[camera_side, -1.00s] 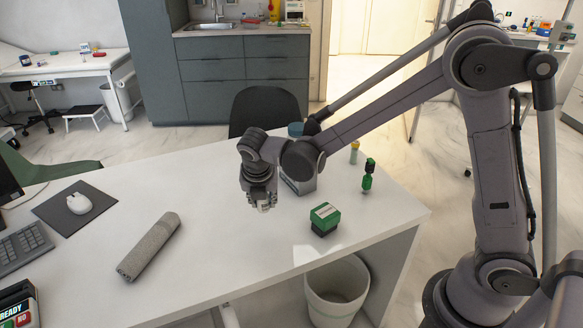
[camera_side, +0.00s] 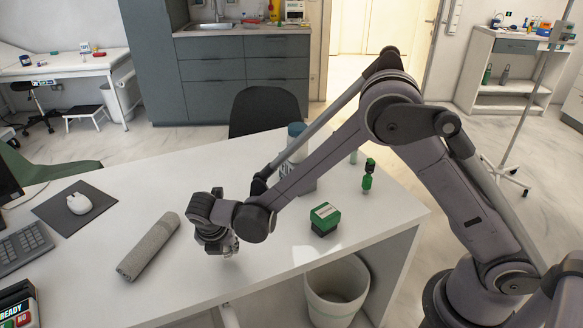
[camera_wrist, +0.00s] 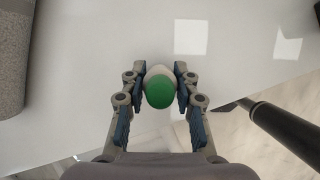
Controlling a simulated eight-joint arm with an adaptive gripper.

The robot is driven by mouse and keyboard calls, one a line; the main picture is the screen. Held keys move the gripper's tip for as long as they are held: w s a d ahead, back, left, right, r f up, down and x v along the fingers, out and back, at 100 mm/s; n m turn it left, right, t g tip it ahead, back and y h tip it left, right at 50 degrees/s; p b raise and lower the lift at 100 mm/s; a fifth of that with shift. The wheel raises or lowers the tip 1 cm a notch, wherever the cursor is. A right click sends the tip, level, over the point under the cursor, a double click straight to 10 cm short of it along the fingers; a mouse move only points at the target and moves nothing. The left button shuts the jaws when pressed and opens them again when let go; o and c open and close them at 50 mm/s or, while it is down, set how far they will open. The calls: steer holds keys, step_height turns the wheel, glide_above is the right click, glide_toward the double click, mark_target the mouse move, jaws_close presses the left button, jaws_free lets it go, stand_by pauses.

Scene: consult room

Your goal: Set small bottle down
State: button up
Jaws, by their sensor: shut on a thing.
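The small bottle (camera_wrist: 159,88), white with a green cap, sits between the two fingers of my gripper (camera_wrist: 160,92) in the wrist view. The fingers are shut on its sides. In the side view my gripper (camera_side: 222,250) is low over the white desk (camera_side: 200,285), near its front edge and right of a grey roll. The bottle is hidden behind my gripper there, and I cannot tell whether its base touches the desk.
The grey roll (camera_side: 150,247) lies left of my gripper. A green and black block (camera_side: 325,217) and a slim green item (camera_side: 368,178) stand to the right. A blue-lidded container (camera_side: 297,150) is partly behind my arm. A white bin (camera_side: 337,300) stands below the front edge.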

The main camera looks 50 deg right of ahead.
steer(key=shift+f, duration=1.3)
steer(key=shift+f, duration=0.15)
steer(key=o, duration=1.1)
